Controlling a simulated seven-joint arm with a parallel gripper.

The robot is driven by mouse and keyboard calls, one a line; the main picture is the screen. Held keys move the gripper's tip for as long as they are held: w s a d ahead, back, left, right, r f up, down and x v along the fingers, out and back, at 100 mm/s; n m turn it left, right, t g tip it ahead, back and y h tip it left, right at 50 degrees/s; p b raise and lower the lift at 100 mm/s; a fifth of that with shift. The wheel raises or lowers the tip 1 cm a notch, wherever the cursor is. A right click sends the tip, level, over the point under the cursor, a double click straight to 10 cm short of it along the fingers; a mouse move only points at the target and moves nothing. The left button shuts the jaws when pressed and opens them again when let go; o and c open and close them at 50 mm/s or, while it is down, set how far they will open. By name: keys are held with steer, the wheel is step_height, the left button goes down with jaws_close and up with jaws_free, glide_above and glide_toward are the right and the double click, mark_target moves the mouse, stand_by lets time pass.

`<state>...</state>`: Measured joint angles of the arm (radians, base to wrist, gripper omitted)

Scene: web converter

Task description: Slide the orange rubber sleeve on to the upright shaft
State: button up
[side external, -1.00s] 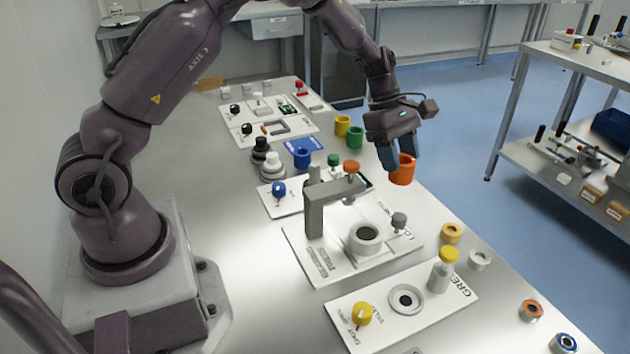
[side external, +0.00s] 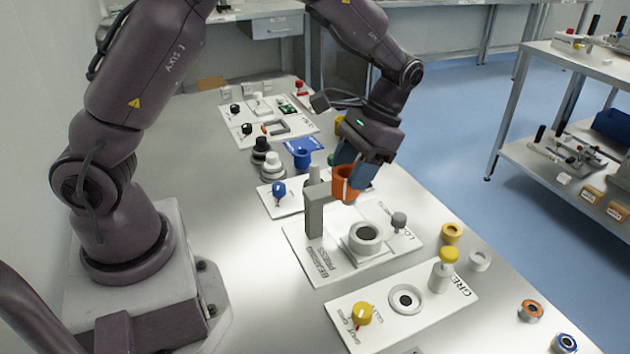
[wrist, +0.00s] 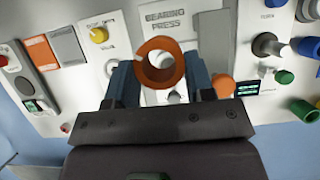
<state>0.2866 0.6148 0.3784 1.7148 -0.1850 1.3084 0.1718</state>
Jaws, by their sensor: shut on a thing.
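The orange rubber sleeve (side external: 344,186) is a short open tube. My gripper (side external: 353,172) is shut on it and holds it in the air above the bearing press. In the wrist view the sleeve (wrist: 148,49) sits between the two blue fingers, and I look through its open bore. A grey upright shaft (side external: 314,176) stands behind the press post on the panel with the blue knob, to the left of the sleeve. In the wrist view a grey post (wrist: 268,44) stands on the right-hand panel, apart from the sleeve; I cannot tell for sure that it is the shaft.
The grey press post (side external: 314,213) and its arm stand close under the sleeve. A blue knob (side external: 279,189) is to the left. A white ring (side external: 364,238) sits on the press plate. A yellow-topped bottle (side external: 441,271) stands nearer the front right.

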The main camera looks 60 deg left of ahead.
steer(key=r, duration=0.5)
steer(key=shift+w+a+r, duration=0.1)
steer(key=shift+w+a, duration=0.15)
steer(key=shift+a, duration=0.15)
steer(key=w+a, duration=0.4)
steer(key=a, duration=1)
glide_above(312, 165)
steer(key=w, duration=0.2)
steer(key=shift+n, duration=0.3)
steer(key=shift+s+f, duration=0.1)
steer(key=shift+f, duration=3.5)
steer(key=shift+f, duration=2.8)
steer(key=shift+f, duration=1.35)
